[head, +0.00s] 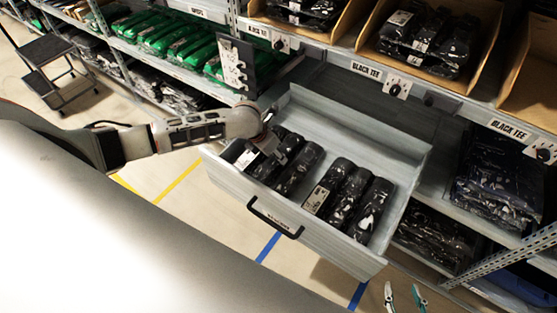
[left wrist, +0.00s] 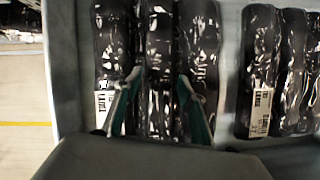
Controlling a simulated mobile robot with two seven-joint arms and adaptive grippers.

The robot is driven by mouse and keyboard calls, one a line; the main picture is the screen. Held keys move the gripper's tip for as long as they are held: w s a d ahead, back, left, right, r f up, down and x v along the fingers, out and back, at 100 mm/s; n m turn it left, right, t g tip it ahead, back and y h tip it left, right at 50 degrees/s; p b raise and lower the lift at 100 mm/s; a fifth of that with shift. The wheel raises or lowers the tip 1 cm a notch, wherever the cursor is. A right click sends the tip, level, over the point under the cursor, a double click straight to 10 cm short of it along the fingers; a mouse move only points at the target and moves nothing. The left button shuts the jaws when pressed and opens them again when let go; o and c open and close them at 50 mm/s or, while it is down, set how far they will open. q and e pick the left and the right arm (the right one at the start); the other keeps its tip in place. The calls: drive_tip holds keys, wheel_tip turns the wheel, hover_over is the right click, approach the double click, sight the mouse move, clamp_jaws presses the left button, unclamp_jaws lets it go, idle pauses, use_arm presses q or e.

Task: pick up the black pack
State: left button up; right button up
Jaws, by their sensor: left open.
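Several black wrapped packs lie in an open grey drawer (head: 238,184), in a left group and a right group (head: 350,198). My left gripper (head: 270,142) is down over the left group, partly hiding it. In the left wrist view its two green fingers (left wrist: 159,76) are apart, on either side of a black pack (left wrist: 160,100). Neighbouring packs lie close to the left (left wrist: 110,50) and right (left wrist: 200,40); I cannot tell if the fingers touch any. My right gripper (head: 404,296) is open and empty, low in the head view, outside the drawer.
Shelves behind hold bins of black packs (head: 430,38) and stacks of dark packs (head: 497,185). Green packs (head: 180,38) lie on the left shelf. The drawer's handle (head: 272,218) faces front.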

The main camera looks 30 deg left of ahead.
use_arm(q)
drive_tip(key=shift+x, duration=1.1)
drive_tip(key=c, duration=1)
drive_tip(key=shift+r, duration=0.1)
drive_tip(key=shift+r, duration=0.4)
wheel_tip(320, 180, up, 19)
drive_tip(key=p, duration=0.3)
drive_tip(key=shift+r, duration=0.1)
